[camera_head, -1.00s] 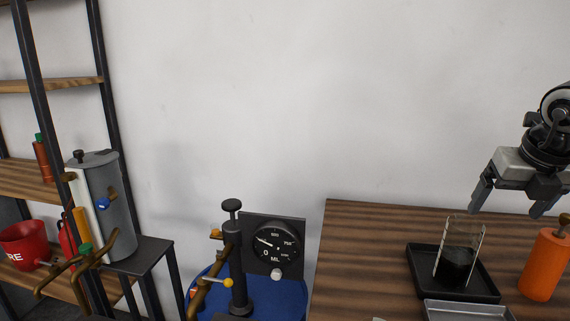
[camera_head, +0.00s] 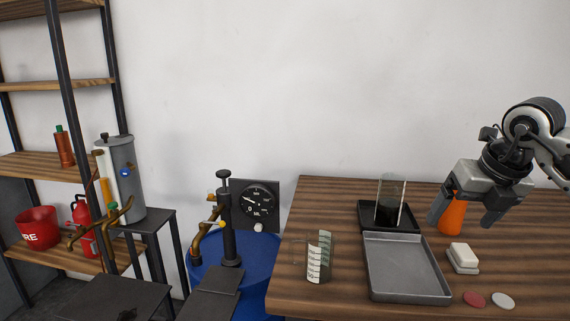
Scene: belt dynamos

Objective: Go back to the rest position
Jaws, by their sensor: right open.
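My right gripper (camera_head: 466,212) is open and empty at the right, above the wooden table (camera_head: 330,195). Its fingers point down, and in the picture they fall on either side of an orange bottle (camera_head: 453,217). The gripper hides part of the bottle, and I cannot tell how far apart they are. My left gripper is not in view.
A grey metal tray (camera_head: 405,268), a white block (camera_head: 463,256), a red disc (camera_head: 474,299), a white disc (camera_head: 503,301) and a marked clear container (camera_head: 319,262) are on the table. Left are a blue drum (camera_head: 257,275) with pump and gauge (camera_head: 254,203), a grey cylinder (camera_head: 122,178) and a shelf (camera_head: 40,165).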

